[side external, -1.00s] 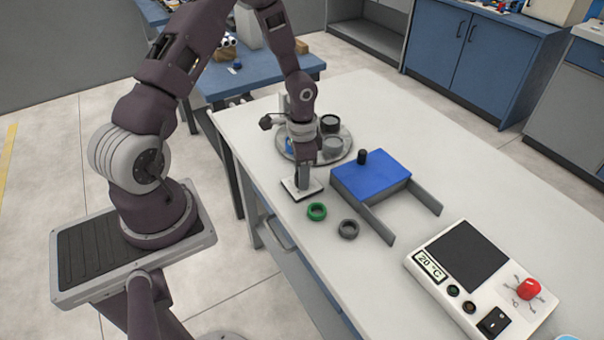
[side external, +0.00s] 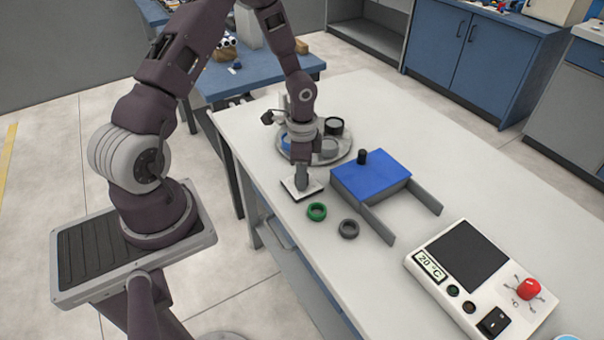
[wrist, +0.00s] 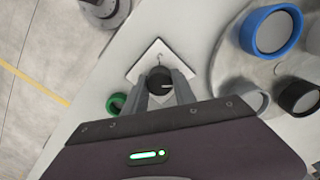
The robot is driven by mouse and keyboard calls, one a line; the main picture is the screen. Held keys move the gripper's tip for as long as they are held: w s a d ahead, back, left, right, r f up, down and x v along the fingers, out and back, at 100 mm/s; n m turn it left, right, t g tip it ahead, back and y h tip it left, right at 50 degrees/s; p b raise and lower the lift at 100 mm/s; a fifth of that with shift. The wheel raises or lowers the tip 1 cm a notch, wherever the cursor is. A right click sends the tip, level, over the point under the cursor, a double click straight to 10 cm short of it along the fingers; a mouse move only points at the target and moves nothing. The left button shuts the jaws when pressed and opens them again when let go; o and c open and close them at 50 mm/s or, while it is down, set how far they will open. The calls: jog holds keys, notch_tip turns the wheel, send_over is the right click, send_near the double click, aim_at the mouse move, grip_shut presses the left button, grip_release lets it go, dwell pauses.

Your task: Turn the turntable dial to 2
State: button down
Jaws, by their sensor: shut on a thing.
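The dial is a small black knob (wrist: 159,79) with a pale pointer mark, standing on a white square plate (wrist: 146,61). A mark on the plate near the knob is too small to read surely. In the side view the plate (side external: 313,192) lies near the table's left edge, and my gripper hides the knob. My gripper (side external: 302,186) points down over the plate, shut on the dial; in the wrist view its two grey fingers (wrist: 162,88) flank the knob. The round grey turntable (side external: 344,152) stands behind my wrist, carrying blue, black and grey cylindrical parts, partly hidden.
A green ring (side external: 317,211) and a dark grey ring (side external: 349,229) lie just in front of the plate. A blue-topped box (side external: 372,172) with grey side rails stands to the right. A white device (side external: 470,270) with a red knob is farther right.

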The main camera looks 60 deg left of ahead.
jog(key=c, duration=1)
grip_release()
notch_tip(320, 180, up, 7)
jog(key=shift+r, duration=0.1)
